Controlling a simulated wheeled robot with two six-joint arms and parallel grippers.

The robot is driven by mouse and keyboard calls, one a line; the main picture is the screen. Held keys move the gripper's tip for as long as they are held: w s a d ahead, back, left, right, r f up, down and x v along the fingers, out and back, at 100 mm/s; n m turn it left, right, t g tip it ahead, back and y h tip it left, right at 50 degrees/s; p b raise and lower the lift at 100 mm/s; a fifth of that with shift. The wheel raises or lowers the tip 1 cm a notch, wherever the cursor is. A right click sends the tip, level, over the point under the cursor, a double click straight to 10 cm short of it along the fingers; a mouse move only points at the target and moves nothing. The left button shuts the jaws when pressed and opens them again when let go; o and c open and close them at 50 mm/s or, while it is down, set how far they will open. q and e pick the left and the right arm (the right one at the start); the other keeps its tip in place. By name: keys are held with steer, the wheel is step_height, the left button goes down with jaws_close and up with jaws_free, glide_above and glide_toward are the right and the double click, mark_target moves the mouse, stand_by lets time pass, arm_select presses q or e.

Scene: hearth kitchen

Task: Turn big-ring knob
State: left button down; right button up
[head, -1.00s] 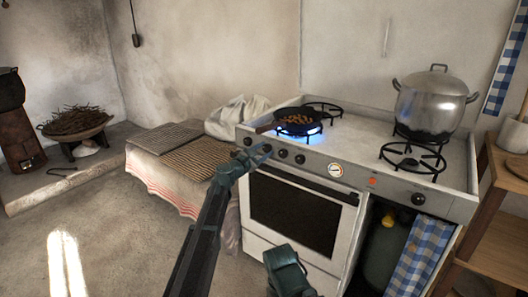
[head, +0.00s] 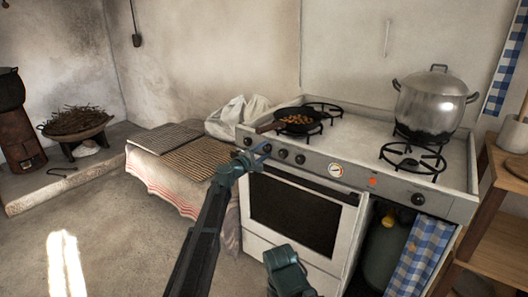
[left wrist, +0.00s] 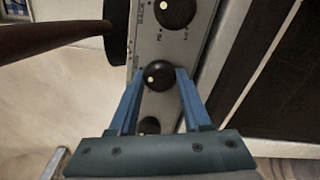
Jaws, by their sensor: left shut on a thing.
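My left gripper (head: 263,149) is at the left part of the stove's front panel. In the left wrist view its two blue fingers (left wrist: 160,90) are on either side of a round black knob (left wrist: 159,75) with a cream dot, shut on it. In the head view this appears to be the second knob from the left (head: 267,148), partly hidden by the fingers. Another knob (left wrist: 175,12) with a cream dot shows above it in the wrist view, and one (left wrist: 149,125) below. I see no flame under the black pan (head: 297,121). My right gripper's fingers do not show.
The white stove (head: 345,150) carries a large lidded pot (head: 436,100) on the right. The pan's brown handle (left wrist: 50,45) reaches over the panel near the gripper. A cloth-covered bench (head: 170,185) stands left of the stove. The floor in front is open.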

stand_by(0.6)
arm_select(q)
steer(key=shift+c, duration=1.8)
jaws_free()
steer(key=shift+s, duration=0.1)
steer(key=v, duration=1.3)
steer(key=shift+s+a, duration=0.2)
steer(key=shift+s, duration=0.05)
